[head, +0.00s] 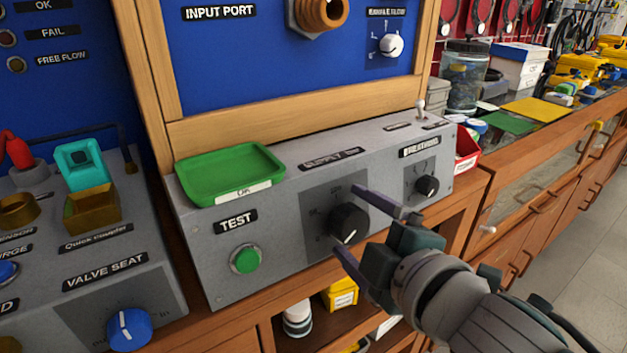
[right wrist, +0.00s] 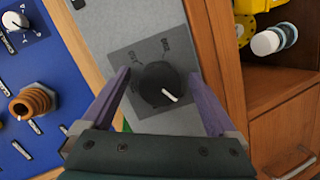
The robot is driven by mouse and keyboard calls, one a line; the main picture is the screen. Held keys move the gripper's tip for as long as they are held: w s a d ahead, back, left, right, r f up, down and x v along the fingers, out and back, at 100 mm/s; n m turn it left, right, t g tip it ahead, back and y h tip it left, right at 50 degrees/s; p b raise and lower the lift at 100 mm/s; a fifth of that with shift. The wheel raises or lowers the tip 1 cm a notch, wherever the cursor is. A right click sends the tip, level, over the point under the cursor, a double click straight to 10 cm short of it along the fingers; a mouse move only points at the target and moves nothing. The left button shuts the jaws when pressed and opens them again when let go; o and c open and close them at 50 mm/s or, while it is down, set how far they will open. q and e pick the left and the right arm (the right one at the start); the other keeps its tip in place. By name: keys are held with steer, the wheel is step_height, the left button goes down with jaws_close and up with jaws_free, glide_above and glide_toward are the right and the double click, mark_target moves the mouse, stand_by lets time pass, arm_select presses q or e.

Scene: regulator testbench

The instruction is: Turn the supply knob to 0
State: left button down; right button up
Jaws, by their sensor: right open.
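The supply knob (head: 348,223) is a round black knob on a dark square plate on the front of the grey console, below a label that seems to read SUPPLY. It also shows in the right wrist view (right wrist: 158,84). Its white pointer line points downward in the head view and to the lower right in the right wrist view. The scale marks are too small to read surely. My right gripper (right wrist: 160,73) is open, with one purple finger on each side of the knob. I cannot tell whether either finger touches it. My left gripper is not in view.
A green tray (head: 230,172) sits on the console (head: 285,255) top. A green TEST button (head: 245,259) is left of the knob, and a smaller black knob (head: 427,187) is to its right. A toggle switch (head: 421,108) and a red bin (head: 467,150) are further right.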

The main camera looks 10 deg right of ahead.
steer(key=p+v, duration=0.1)
steer(key=v, duration=0.8)
steer(key=shift+s+r+p, duration=0.15)
steer(key=shift+s+p, duration=0.15)
steer(key=shift+s, duration=0.1)
